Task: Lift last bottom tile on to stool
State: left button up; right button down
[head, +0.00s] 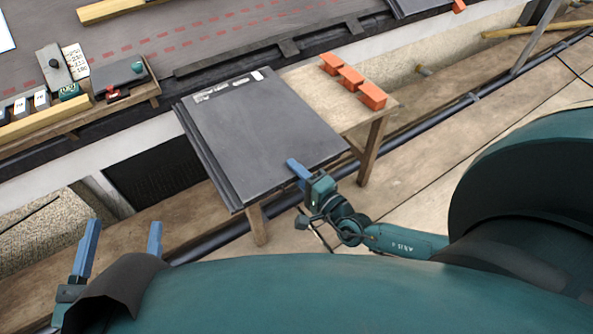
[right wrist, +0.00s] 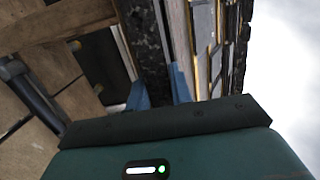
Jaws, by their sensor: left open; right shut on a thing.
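A large dark grey slate tile (head: 262,130) with a pale label strip at its far edge lies on the wooden stool (head: 305,88), on top of other dark tiles whose edges show at the left. My right gripper (head: 297,170) is shut on the tile's near right edge, one blue finger over its top face. In the right wrist view the blue fingers (right wrist: 160,90) stand on both sides of a dark edge. How many tiles are between them I cannot tell. My left gripper (head: 123,225) is open and empty at the lower left, away from the stool.
Several orange blocks (head: 352,78) sit on the stool's right part. A side shelf (head: 150,92) with small tools and labelled blocks runs along the roof edge (head: 220,35) at the left. Wooden planks and a dark pipe (head: 420,117) lie behind and below the stool.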

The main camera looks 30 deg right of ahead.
pick_arm(q)
jog(key=shift+f+b, duration=0.1)
jog(key=shift+b, duration=0.2)
pick_arm(e)
jog(key=shift+f, duration=0.2)
jog(key=c, duration=1.2)
grip_release()
jog(key=shift+o, duration=0.2)
jog(key=shift+s+f, duration=0.1)
jog(key=shift+f, duration=0.2)
pick_arm(q)
jog(key=shift+s+r+p, duration=0.15)
jog(key=shift+r+p, duration=0.25)
jog(key=shift+p, duration=0.4)
pick_arm(e)
jog(key=s+d, duration=0.1)
jog(key=s, duration=0.6)
jog(key=shift+d+r, duration=0.15)
jog(key=shift+d, duration=0.1)
jog(key=shift+s, duration=0.1)
pick_arm(q)
notch_tip(320, 180, up, 5)
jog(key=p, duration=0.5)
pick_arm(e)
notch_tip(320, 180, up, 5)
